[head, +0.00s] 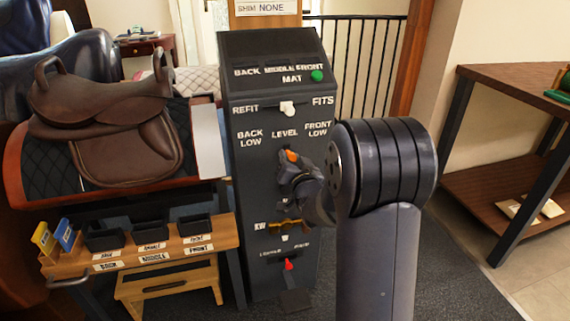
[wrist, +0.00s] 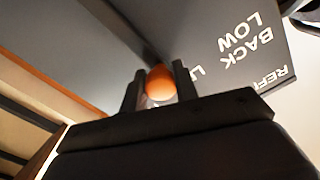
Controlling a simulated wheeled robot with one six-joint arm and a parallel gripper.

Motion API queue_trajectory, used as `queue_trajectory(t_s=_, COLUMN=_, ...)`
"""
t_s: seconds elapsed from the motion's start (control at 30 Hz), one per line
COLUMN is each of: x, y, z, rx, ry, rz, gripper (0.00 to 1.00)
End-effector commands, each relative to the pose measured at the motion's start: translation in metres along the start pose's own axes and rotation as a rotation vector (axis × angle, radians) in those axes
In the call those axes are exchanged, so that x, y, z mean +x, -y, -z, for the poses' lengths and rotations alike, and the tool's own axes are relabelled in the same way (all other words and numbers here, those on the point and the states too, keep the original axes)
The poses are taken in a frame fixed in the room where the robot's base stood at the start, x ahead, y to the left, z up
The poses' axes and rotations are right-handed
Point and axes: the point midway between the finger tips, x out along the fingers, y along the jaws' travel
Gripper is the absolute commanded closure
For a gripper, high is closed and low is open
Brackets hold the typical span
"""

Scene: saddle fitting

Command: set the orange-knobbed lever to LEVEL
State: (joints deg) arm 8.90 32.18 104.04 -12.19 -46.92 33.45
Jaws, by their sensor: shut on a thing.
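The orange-knobbed lever (head: 291,156) sticks out of the dark control panel (head: 265,190), just below the LEVEL label (head: 284,134). BACK LOW is printed to the left of that label and FRONT LOW to the right. My gripper (head: 287,176) is at the lever in the head view and partly hides it. In the wrist view the orange knob (wrist: 161,84) sits between the two fingers of my gripper (wrist: 158,88), which is shut on it. The lever's exact angle is hard to tell because the gripper covers its lower part.
A white-knobbed lever (head: 287,108) between REFIT and FITS is above. A yellow-brown handle (head: 285,224) and a red-knobbed lever (head: 288,265) are below. A brown saddle (head: 110,110) rests at left above a wooden bench (head: 150,258) with black bins. A table (head: 520,80) stands at right.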

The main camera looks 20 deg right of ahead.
Motion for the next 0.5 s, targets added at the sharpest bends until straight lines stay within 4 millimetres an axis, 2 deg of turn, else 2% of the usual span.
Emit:
queue_trajectory(t_s=0.27, x=0.0002, y=0.0001, z=0.0006, rx=-0.001, ry=0.001, rz=0.000, gripper=1.00)
queue_trajectory(t_s=0.3, x=0.0002, y=0.0002, z=0.0006, rx=-0.001, ry=0.001, rz=0.000, gripper=0.68)
queue_trajectory(t_s=0.5, x=0.0001, y=0.0002, z=0.0003, rx=-0.001, ry=0.001, rz=0.000, gripper=0.52)
